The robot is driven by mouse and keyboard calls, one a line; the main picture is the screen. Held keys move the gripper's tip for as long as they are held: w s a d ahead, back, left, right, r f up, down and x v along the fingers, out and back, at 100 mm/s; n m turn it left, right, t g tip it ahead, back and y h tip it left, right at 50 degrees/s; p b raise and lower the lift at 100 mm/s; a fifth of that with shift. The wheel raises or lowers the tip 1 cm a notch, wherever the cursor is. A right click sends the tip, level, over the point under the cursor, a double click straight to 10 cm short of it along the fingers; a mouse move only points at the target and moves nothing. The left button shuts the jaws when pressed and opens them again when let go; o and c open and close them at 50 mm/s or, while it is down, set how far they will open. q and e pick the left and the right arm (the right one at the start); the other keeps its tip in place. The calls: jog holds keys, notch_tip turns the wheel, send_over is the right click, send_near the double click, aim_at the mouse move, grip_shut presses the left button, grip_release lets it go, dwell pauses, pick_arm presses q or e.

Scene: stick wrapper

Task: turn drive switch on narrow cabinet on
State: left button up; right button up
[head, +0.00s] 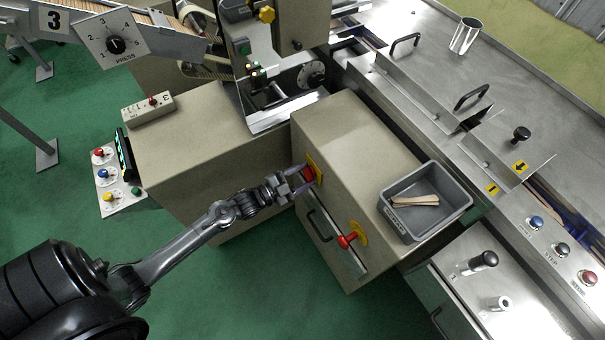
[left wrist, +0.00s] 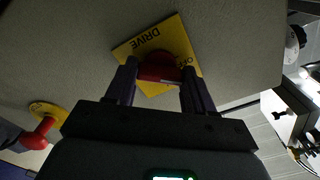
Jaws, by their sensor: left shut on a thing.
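The narrow cabinet (head: 345,135) stands in the middle of the head view. On its front is the drive switch (head: 309,174), a red knob on a yellow plate. In the left wrist view the yellow plate (left wrist: 187,40) reads DRIVE, and the red knob (left wrist: 158,68) lies between my fingers. My left gripper (head: 298,183) is at the cabinet front, shut on the red knob; it also shows in the left wrist view (left wrist: 158,80). The fingers partly hide the knob and some lettering. My right gripper is not in view.
A red handle (head: 347,241) on a yellow disc sticks out to the right of the switch. A dark pull handle (head: 319,226) is below it. A grey bin (head: 425,203) with wooden sticks sits on the cabinet top. A wider cabinet (head: 190,140) stands left.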

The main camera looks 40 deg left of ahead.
pick_arm(q)
jog(key=shift+m+p, duration=1.1)
jog(key=shift+m, duration=4)
jog(key=o, duration=1)
jog(key=shift+o, duration=0.2)
jog(key=p+v, duration=0.1)
jog(key=v, duration=0.9)
jog(key=shift+s+p, duration=0.35)
jog(key=shift+s, duration=0.05)
